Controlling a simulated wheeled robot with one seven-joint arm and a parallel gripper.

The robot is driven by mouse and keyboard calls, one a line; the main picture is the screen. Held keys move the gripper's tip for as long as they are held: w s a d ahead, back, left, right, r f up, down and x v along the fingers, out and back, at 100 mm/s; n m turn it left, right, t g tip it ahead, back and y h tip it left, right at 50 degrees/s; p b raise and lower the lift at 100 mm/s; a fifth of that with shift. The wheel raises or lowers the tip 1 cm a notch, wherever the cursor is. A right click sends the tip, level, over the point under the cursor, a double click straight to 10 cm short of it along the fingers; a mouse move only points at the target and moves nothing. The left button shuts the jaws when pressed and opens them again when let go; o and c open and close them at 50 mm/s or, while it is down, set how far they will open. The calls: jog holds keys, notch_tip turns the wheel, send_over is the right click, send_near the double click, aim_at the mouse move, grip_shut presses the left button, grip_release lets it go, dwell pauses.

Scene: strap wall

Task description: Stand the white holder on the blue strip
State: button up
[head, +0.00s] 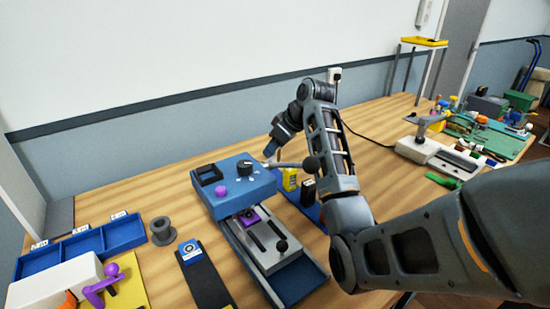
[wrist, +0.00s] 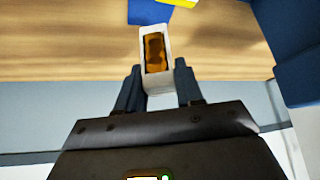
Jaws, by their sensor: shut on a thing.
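The white holder (wrist: 153,62) is between the two fingers of my gripper (wrist: 160,88) in the wrist view. It is a narrow white block with a brown-orange inset on the face towards the camera. My gripper is shut on it. In the head view my gripper (head: 269,152) is behind the blue machine, and I cannot make out the holder there. The blue strip (head: 315,213) lies on the table right of the machine, with a yellow block (head: 289,179) and a black block (head: 308,189) on it. A piece of blue, probably the strip, shows in the wrist view (wrist: 146,13), apart from the holder.
The blue machine (head: 234,187) with its grey slide and black-knobbed lever stands close to my gripper. A blue tray (head: 85,245), a grey spool (head: 162,231) and a black strip (head: 205,278) are at the left. A white-based device (head: 418,149) stands at the right.

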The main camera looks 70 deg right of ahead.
aim_at(279, 154)
jog(key=shift+f, duration=2)
jog(key=o, duration=1.1)
jog(key=shift+f, duration=0.1)
jog(key=v, duration=1.2)
